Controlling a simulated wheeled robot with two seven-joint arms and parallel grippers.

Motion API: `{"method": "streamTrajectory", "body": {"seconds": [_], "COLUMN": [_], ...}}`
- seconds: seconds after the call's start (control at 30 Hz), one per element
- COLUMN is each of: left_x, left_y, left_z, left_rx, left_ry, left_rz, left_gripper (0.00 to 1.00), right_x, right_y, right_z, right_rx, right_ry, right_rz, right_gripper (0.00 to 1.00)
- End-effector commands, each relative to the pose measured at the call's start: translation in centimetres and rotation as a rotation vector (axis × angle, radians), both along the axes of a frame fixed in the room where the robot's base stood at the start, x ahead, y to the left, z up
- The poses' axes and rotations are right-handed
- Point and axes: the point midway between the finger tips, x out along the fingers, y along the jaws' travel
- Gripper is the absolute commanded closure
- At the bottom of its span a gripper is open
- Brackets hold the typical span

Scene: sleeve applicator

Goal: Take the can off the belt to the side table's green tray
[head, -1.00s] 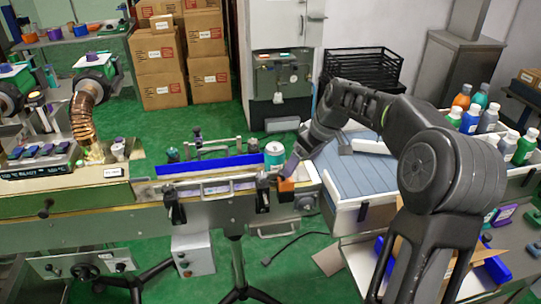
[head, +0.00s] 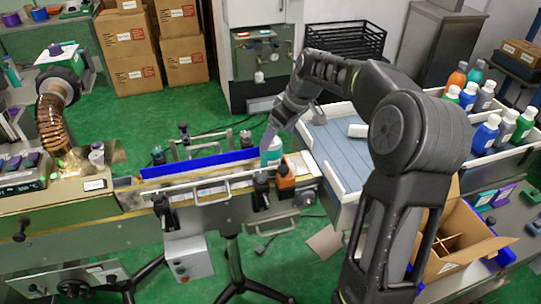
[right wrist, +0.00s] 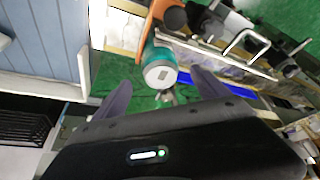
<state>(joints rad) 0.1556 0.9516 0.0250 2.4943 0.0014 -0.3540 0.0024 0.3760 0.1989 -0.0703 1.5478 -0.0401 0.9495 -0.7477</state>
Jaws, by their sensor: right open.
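The can (head: 271,152), teal with a pale top, stands at the right end of the belt (head: 205,187), beside the blue guide rail. My right gripper (head: 269,133) is open, just above and partly in front of the can's top in the head view. In the right wrist view the can (right wrist: 160,66) shows between and beyond the two open purple fingers (right wrist: 160,88); I cannot tell whether they touch it. A green tray cannot be made out. My left gripper is not in view.
An orange block (head: 286,177) sits right of the can at the belt's end. A blue-grey slatted surface with white walls (head: 345,150) lies to the right. A divided cardboard box (head: 462,243) stands at lower right, with several bottles (head: 487,132) behind it.

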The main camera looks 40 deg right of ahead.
Motion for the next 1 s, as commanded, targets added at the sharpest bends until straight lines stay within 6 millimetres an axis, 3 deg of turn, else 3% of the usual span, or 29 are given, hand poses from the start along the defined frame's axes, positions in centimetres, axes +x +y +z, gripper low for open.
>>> {"method": "streamTrajectory", "body": {"seconds": [0.13,0.53,0.8,1.0], "left_x": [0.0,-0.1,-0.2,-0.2], "left_y": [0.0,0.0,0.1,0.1], "left_z": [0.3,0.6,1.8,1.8], "left_rx": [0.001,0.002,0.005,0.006], "left_ry": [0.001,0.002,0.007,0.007], "left_rz": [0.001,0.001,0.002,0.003], "left_gripper": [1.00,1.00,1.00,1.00], "right_x": [0.5,0.7,2.1,2.5], "right_y": [0.2,0.2,0.7,0.7], "right_z": [-1.3,-1.9,-5.4,-6.3], "right_rx": [0.000,0.000,0.002,0.000], "right_ry": [0.002,0.002,0.004,0.000], "right_rz": [0.000,0.000,0.001,0.000], "right_gripper": [0.16,0.16,0.16,0.16]}}
